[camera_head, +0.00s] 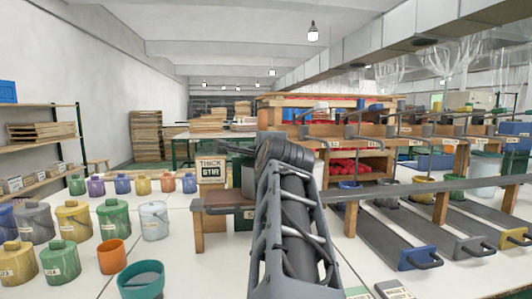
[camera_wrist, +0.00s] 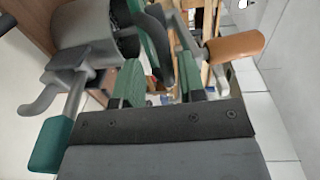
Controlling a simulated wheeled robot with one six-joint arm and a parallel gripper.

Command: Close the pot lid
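Several lidded pots stand on the white table at the left in the head view, among them a yellow pot (camera_head: 73,222), a green pot (camera_head: 61,261) and a pale grey pot (camera_head: 154,221). An orange pot (camera_head: 112,257) and a teal pot (camera_head: 141,281) have no lids on. I cannot tell which pot the task means. My gripper (camera_wrist: 162,88) shows two green finger pads apart in the wrist view. A grey cylindrical part (camera_wrist: 95,32), a teal grip (camera_wrist: 50,145) and an orange grip (camera_wrist: 236,47) lie around it. A dark curved piece is beyond the fingers; contact is unclear.
A small wooden bench (camera_head: 215,200) stands mid-table beyond my arm, with a "THICK" sign (camera_head: 211,170) behind it. Sloped trays (camera_head: 424,257) with handles fill the right. A shelf (camera_head: 42,140) lines the left wall.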

